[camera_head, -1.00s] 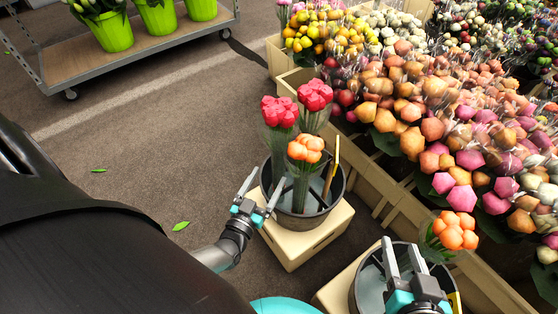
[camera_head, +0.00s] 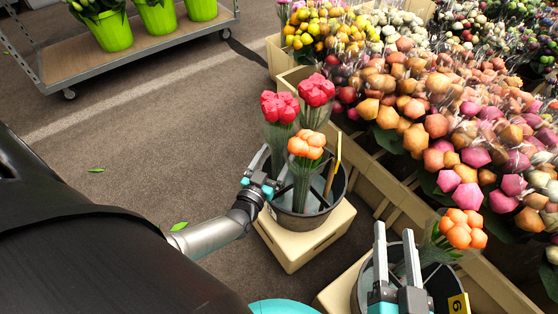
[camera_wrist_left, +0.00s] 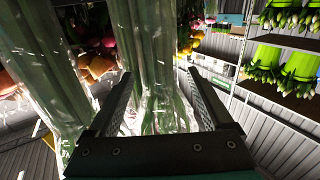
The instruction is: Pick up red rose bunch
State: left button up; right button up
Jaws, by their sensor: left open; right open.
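Two red rose bunches (camera_head: 280,107) (camera_head: 316,90) stand upright in a dark bucket (camera_head: 302,222), with an orange bunch (camera_head: 306,145) in front of them. My left gripper (camera_head: 267,172) is open at the bucket's left rim, beside the stems of the left red bunch. In the left wrist view, clear-wrapped green stems (camera_wrist_left: 152,60) stand between the open fingers (camera_wrist_left: 159,85); the blooms are out of that view. Whether the fingers touch the wrap I cannot tell. My right gripper (camera_head: 394,240) is open and empty over a second bucket (camera_head: 440,268).
The second bucket holds another orange bunch (camera_head: 462,230), close to my right gripper. The first bucket stands on a cream block (camera_head: 300,250). Crates (camera_head: 395,200) of mixed flowers fill the right side. A cart (camera_head: 150,60) with green pots stands at the back left.

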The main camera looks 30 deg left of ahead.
pick_arm(q)
jog(key=shift+w, duration=0.3)
grip_shut()
dwell(0.6)
